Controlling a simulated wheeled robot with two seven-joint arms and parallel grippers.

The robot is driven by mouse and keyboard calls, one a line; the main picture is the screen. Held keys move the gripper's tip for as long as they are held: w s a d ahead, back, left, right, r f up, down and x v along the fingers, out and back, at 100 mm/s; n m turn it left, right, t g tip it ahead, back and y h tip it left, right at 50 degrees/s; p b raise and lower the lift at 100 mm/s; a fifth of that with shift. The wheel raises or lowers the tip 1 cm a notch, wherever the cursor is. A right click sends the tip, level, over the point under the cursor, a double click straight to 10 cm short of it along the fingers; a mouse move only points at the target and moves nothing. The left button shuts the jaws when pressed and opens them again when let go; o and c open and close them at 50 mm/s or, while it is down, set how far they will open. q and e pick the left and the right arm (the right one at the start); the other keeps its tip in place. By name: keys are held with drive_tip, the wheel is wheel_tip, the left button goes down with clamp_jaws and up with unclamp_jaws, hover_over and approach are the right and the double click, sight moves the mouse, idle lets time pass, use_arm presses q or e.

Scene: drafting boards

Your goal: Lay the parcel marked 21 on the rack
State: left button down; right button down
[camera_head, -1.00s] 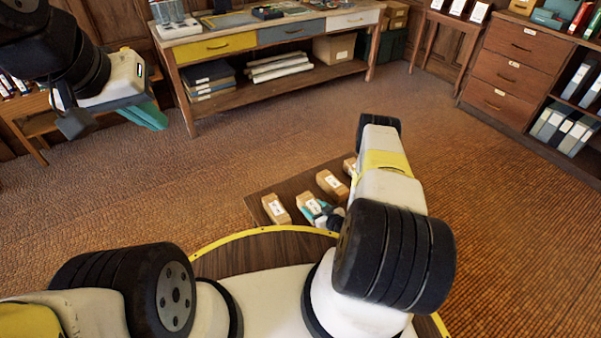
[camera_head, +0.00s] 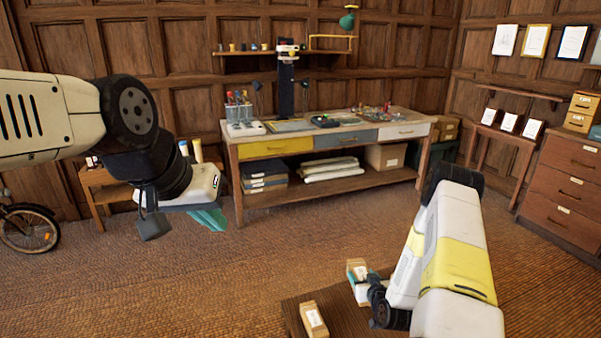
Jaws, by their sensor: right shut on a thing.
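My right gripper (camera_head: 359,285) is shut on a small cardboard parcel (camera_head: 357,265) with a white label, above or at the edge of the low brown board (camera_head: 345,318) in the head view. The label is too small to read. Another labelled parcel (camera_head: 313,318) stands on the board to its left. My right arm hides part of the board. My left gripper (camera_head: 208,217) hangs at the left, away from the parcels; whether its teal fingers are apart is unclear. I cannot tell which piece of furniture is the rack.
A workbench (camera_head: 330,140) with drawers and a lower shelf stands at the back. A wall shelf (camera_head: 265,52) is above it. A drawer cabinet (camera_head: 565,185) stands at the right, and a bicycle wheel (camera_head: 28,228) shows at the left. The middle floor is clear.

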drive_tip(key=s+a+r+m+h, duration=0.1)
drive_tip(key=a+r, duration=0.2)
drive_tip(key=r, duration=0.7)
drive_tip(key=a+r+h, duration=0.1)
drive_tip(key=a+r, duration=0.1)
drive_tip(key=r, duration=0.8)
drive_tip(key=w+d+f, duration=0.1)
drive_tip(key=w+f, duration=0.1)
drive_tip(key=f, duration=0.3)
drive_tip(key=w+d+f+y, duration=0.1)
drive_tip(key=w+f, duration=0.2)
drive_tip(key=f, duration=0.2)
drive_tip(key=w+d+f+n+y, duration=0.1)
drive_tip(key=w+f, duration=0.2)
drive_tip(key=f, duration=0.2)
drive_tip(key=shift+w+d+f, duration=0.1)
drive_tip(key=shift+f, duration=0.3)
drive_tip(key=shift+n+y, duration=0.5)
drive_tip(key=shift+y, duration=0.2)
drive_tip(key=f, duration=0.5)
drive_tip(key=d+f, duration=0.1)
drive_tip(key=f, duration=0.1)
drive_tip(key=shift+w+d+f, duration=0.1)
drive_tip(key=shift+w+f, duration=0.1)
drive_tip(key=n+y, duration=0.2)
hover_over(352, 315)
drive_tip(key=shift+g, duration=0.3)
wheel_tip(352, 315, down, 14)
drive_tip(key=shift+f, duration=2.45)
drive_tip(key=shift+f, duration=0.1)
